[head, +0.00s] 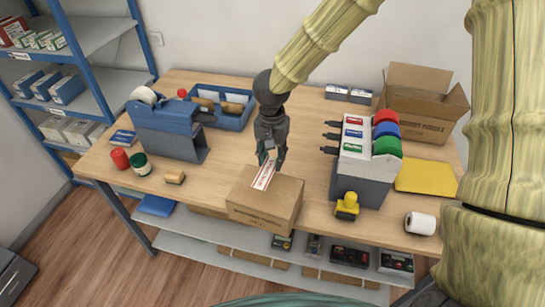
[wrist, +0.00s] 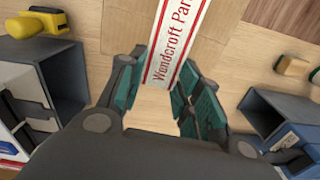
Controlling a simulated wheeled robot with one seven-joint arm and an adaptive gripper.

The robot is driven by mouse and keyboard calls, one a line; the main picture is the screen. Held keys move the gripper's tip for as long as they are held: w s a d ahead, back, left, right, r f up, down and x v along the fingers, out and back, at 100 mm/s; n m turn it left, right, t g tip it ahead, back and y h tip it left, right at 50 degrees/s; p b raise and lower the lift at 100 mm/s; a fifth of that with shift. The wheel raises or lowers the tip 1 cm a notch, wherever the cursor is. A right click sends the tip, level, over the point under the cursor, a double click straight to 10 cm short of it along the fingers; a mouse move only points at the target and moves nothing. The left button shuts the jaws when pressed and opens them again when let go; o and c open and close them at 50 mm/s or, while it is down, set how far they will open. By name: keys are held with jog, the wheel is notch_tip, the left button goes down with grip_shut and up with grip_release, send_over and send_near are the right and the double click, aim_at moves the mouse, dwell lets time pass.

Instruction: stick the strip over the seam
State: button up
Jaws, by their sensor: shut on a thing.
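A closed brown cardboard box (head: 265,200) sits at the front middle of the wooden table. A white strip with red edges and red lettering (head: 264,175) hangs from my gripper (head: 270,158) over the box's top. In the wrist view my gripper (wrist: 158,95) has its teal-padded fingers on both sides of the strip (wrist: 177,45), shut on its near end. The strip extends away over the box (wrist: 215,30). I cannot tell whether its far end touches the cardboard. The seam under the strip is mostly hidden.
A blue-grey tape dispenser (head: 168,125) stands left of the box, with a red pot (head: 120,159) and a green pot (head: 140,164). A grey unit with coloured rolls (head: 362,165) and a yellow-handled stamp (head: 347,206) stand to the right. An open carton (head: 420,110) is behind.

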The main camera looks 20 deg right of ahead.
aim_at(273, 162)
jog(key=shift+w+f+b, duration=0.2)
jog(key=shift+w+f, duration=0.05)
jog(key=shift+f, duration=0.25)
jog(key=shift+w+f+b, duration=0.15)
jog(key=shift+w+f, duration=0.1)
jog(key=shift+f, duration=0.25)
jog(key=shift+w+f+b, duration=0.1)
jog(key=shift+f+b, duration=0.2)
jog(key=shift+b, duration=0.05)
jog(key=shift+s+f+b, duration=0.25)
jog(key=shift+f+b, duration=0.05)
jog(key=shift+b, duration=0.1)
jog(key=shift+s+f, duration=0.1)
jog(key=shift+s, duration=0.55)
jog(key=shift+w+f, duration=0.3)
jog(key=shift+f, duration=0.35)
jog(key=shift+w+f, duration=0.25)
jog(key=shift+f, duration=0.4)
jog(key=shift+s+r, duration=0.15)
jog(key=shift+s, duration=0.15)
jog(key=o, duration=0.7)
jog(key=shift+w, duration=0.2)
jog(key=shift+o, duration=0.2)
jog(key=shift+s, duration=0.1)
